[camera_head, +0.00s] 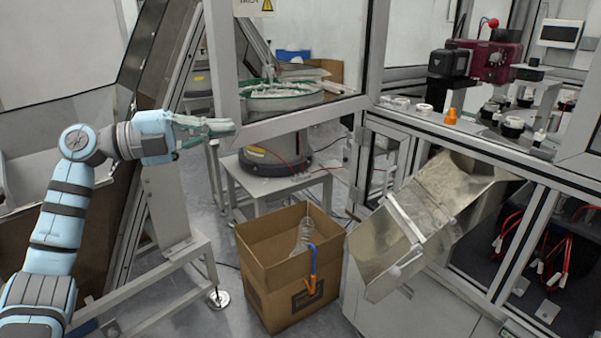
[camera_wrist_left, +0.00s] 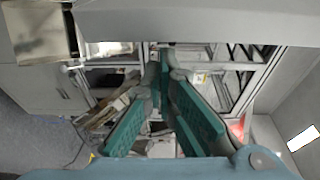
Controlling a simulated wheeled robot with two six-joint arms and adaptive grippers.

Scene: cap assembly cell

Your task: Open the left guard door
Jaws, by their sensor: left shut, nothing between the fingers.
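The left guard door is a clear panel in a grey frame (camera_head: 224,70) in the head view. It stands swung out from the cell's post, at an angle to the cell's front, with the parts deck open to view beside it. My left gripper (camera_head: 222,127) is shut and empty at the lower free corner of the door frame. Whether its fingertips touch the frame I cannot tell. In the left wrist view the teal fingers (camera_wrist_left: 164,62) come together at their tips with nothing between them. My right gripper is not in view.
An open cardboard box (camera_head: 282,282) stands on the floor below the door. A metal chute (camera_head: 430,220) slopes from the cell to its right. A bowl feeder (camera_head: 280,95) on a stand shows behind the door panel. A slanted conveyor (camera_head: 150,75) stands behind my left arm.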

